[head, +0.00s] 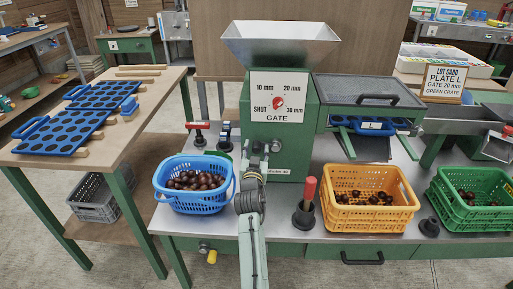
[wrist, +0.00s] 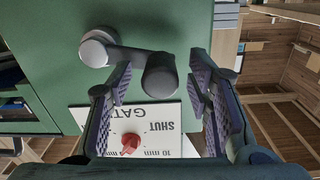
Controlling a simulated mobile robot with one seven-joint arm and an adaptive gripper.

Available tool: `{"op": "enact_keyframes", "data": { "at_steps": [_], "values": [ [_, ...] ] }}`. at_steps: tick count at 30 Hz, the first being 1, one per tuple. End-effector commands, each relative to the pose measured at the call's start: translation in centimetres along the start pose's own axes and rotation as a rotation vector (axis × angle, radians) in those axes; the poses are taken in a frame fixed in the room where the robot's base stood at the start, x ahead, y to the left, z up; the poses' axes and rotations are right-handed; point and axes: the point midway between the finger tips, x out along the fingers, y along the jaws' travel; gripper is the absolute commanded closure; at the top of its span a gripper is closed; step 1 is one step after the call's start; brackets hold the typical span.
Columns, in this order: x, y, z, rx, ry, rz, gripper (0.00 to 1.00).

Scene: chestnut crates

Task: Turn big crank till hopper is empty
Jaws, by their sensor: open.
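The green machine (head: 306,150) carries a metal hopper (head: 280,50) on top; I see bare inner walls and no chestnuts, but its bottom is hidden. The crank's round hub (wrist: 97,48) and short arm show in the wrist view, with its dark grip (wrist: 160,75) between my fingers. The hub also shows small in the head view (head: 276,146). My gripper (wrist: 160,85) is open, one finger on each side of the grip, with gaps visible. In the head view my gripper (head: 256,150) is in front of the machine. The red gate pointer (head: 278,102) seems turned toward 20 mm.
A blue basket (head: 190,206), an orange crate (head: 365,217) and a green crate (head: 460,218) hold chestnuts. A red-handled tool (head: 307,195) stands between blue and orange. A lot card (head: 443,82) reads plate L, gate 20 mm, green crate. Blue plates (head: 65,134) lie on the left table.

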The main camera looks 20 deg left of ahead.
Motion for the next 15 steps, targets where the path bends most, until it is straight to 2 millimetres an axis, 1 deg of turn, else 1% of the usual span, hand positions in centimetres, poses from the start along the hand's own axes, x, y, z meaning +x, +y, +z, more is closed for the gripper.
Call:
{"op": "enact_keyframes", "data": {
  "at_steps": [3, 10, 15],
  "values": [
    [0.43, 0.03, 0.01, 0.0, 0.0, 0.0, 0.54],
    [0.45, 0.02, 0.03, 0.0, 0.0, 0.0, 0.54],
    [0.43, 0.02, 0.02, 0.0, 0.0, 0.0, 0.65]
  ]
}}
